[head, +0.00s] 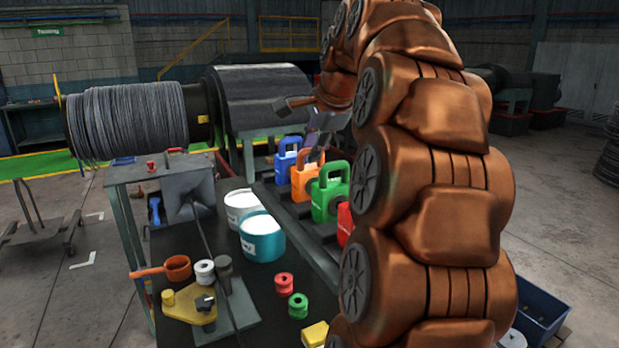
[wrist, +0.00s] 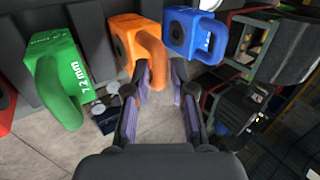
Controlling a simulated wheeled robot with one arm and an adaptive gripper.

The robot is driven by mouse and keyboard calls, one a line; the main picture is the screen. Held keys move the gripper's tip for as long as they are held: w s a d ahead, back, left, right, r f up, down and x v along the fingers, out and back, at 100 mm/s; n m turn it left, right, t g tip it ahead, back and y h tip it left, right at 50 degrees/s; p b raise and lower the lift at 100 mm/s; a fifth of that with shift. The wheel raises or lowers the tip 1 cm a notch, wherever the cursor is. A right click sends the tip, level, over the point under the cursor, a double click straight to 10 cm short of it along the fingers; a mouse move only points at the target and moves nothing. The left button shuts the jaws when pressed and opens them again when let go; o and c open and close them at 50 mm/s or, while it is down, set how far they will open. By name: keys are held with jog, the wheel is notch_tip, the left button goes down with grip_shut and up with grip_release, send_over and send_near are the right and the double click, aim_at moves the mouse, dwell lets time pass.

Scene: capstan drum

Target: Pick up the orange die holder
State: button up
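The orange die holder (head: 305,182) stands in a row between the blue holder (head: 287,158) and the green holder (head: 328,195). In the wrist view the orange die holder (wrist: 138,38) is at the top centre, with its looped handle reaching down toward the fingers. My gripper (wrist: 161,68) is open, its two fingers apart. The end of the orange handle shows close to the left fingertip, partly between the fingers; I cannot tell whether they touch. In the head view my gripper (head: 319,140) is just above the row of holders, small and partly hidden by my arm.
The green holder (wrist: 62,82) and blue holder (wrist: 192,35) flank the orange one closely. A red holder (head: 345,222) is partly behind my arm. A workbench with a teal bucket (head: 262,238), a white bucket (head: 240,207) and small spools lies left of the rack.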

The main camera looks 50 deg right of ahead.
jog(key=shift+p+x, duration=0.3)
jog(key=shift+x, duration=0.85)
grip_shut()
